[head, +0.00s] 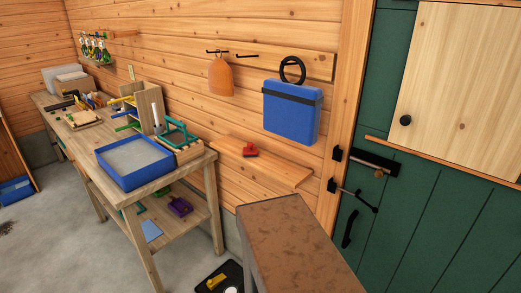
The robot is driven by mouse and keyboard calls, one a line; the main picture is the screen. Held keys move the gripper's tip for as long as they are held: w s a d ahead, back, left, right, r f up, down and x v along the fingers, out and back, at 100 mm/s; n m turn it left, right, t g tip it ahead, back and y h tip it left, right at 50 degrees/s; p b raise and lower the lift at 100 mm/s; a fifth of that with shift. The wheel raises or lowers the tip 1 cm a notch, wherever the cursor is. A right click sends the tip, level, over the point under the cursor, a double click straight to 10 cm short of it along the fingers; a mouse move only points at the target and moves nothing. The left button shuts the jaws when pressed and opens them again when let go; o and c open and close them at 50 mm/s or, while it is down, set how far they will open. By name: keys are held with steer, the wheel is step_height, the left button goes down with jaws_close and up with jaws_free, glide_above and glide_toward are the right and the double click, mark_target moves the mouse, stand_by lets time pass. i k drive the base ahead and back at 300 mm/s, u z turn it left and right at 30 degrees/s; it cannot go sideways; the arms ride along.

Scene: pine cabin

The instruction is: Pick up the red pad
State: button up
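A small red object (249,150), which looks like the red pad, sits on a narrow wooden wall shelf (285,175) below the hanging blue bag. It lies near the shelf's left half, at the back by the wall. It is small in the view, so its exact shape is hard to tell. My gripper is not in view.
A wooden workbench (172,187) with a blue tray (110,168) stands left of the shelf. A brown-topped stand (290,240) is in front of the shelf. A blue bag (291,110) hangs above; a green door (430,220) is right. Grey floor (60,240) is open at left.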

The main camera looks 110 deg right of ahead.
mark_target(250, 151)
steer(key=u, duration=0.1)
steer(key=k, duration=0.95)
steer(key=z, duration=1.5)
steer(key=i, duration=1)
steer(key=z, duration=0.15)
steer(key=k, duration=0.3)
